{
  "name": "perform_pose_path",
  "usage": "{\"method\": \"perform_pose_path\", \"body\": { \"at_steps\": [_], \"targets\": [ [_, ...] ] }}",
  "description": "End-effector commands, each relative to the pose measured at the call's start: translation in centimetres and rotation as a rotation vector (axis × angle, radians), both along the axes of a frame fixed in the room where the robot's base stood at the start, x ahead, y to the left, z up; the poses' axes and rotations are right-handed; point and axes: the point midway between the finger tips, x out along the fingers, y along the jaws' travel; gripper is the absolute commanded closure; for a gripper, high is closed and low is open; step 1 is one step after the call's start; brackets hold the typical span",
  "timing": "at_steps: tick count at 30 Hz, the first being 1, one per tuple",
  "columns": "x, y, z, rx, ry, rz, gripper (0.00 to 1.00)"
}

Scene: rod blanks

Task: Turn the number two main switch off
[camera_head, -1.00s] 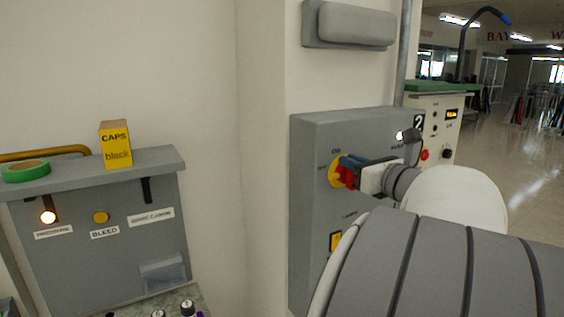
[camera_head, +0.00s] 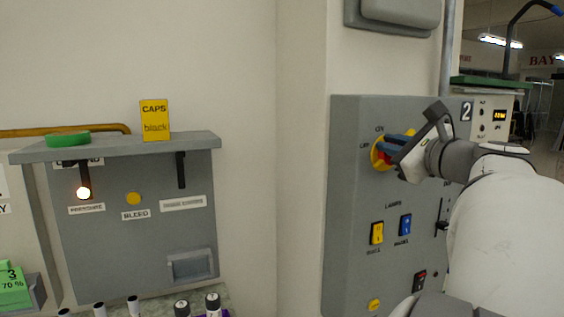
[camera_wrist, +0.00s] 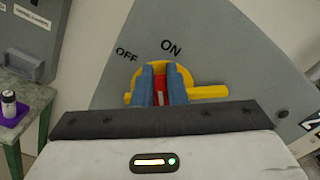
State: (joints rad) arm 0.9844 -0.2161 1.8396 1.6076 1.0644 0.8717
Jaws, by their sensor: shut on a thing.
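The number two main switch has a red handle (camera_wrist: 160,86) on a round yellow plate (camera_head: 377,153), on a grey cabinet with a black "2" plate (camera_head: 467,111). My gripper (camera_head: 398,142) is shut on the handle with its blue fingers. In the wrist view my gripper (camera_wrist: 161,85) has one finger on each side of the handle. The ON label (camera_wrist: 172,46) is just above the fingertips, slightly right; the OFF label (camera_wrist: 127,55) is to their left. The fingers hide most of the handle, so its exact setting is hard to tell.
On the left, a grey panel (camera_head: 110,240) has a shelf with green tape (camera_head: 68,139) and a yellow CAPS box (camera_head: 155,120). Bare wall lies between.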

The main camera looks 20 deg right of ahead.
Motion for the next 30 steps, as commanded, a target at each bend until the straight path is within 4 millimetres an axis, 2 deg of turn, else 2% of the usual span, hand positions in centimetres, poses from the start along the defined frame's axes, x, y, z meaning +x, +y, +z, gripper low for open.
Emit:
{"method": "perform_pose_path", "body": {
  "at_steps": [1, 18, 30],
  "targets": [
    [0.1, -0.2, -2.0, -0.038, 0.013, -0.004, 1.00],
    [0.1, 0.6, -3.0, -0.573, -0.029, -0.004, 1.00],
    [0.1, 0.7, -3.3, -0.846, -0.051, -0.004, 1.00]
  ]
}}
